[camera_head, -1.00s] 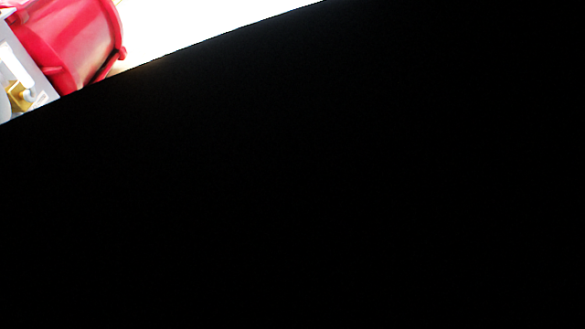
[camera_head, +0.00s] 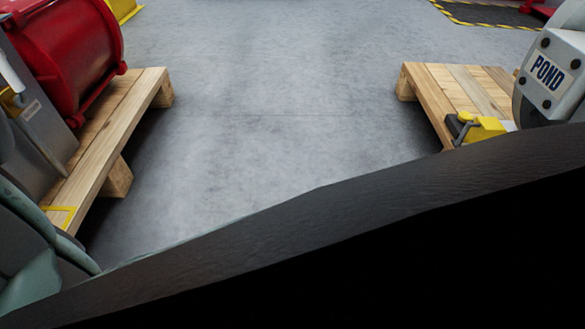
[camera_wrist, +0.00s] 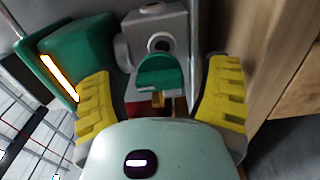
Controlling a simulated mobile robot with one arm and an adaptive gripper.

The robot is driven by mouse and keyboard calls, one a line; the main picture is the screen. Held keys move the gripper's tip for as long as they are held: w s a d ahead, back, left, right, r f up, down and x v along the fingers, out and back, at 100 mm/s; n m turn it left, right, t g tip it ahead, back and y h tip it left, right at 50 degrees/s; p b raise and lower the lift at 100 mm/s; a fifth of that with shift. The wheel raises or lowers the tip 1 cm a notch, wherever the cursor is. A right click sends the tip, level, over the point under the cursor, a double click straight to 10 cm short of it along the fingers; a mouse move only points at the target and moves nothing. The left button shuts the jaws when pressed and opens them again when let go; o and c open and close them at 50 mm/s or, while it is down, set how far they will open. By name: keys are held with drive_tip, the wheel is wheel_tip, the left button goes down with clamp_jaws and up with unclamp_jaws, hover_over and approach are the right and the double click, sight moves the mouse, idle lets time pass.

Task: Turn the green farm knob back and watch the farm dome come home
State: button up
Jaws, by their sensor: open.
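In the wrist view, a green knob (camera_wrist: 160,72) with a rounded top sits in front of a grey housing (camera_wrist: 155,32). My gripper (camera_wrist: 160,67) is open, with one yellow finger on each side of the knob. Gaps show between the knob and both fingers, so it is not gripped. No farm label is readable, and I cannot make out a farm dome. My gripper is not visible in the head view.
A grey POND box (camera_head: 548,75) is at right by another pallet (camera_head: 470,85). Grey floor (camera_head: 280,100) lies clear between them. Wood (camera_wrist: 285,55) borders the wrist view's right.

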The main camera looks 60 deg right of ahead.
drive_tip(key=shift+c, duration=0.2)
drive_tip(key=c, duration=1.2)
drive_tip(key=shift+o, duration=0.2)
drive_tip(key=shift+m+p, duration=0.3)
drive_tip(key=shift+m, duration=0.1)
drive_tip(key=shift+d+r+m+p, duration=0.15)
drive_tip(key=shift+m+p, duration=0.5)
drive_tip(key=shift+m, duration=0.35)
drive_tip(key=m+p, duration=0.2)
drive_tip(key=m, duration=0.6)
drive_tip(key=m+p, duration=0.1)
drive_tip(key=m, duration=0.1)
drive_tip(key=shift+f+m, duration=0.2)
drive_tip(key=shift+m, duration=0.2)
drive_tip(key=m, duration=0.4)
drive_tip(key=shift+m, duration=0.3)
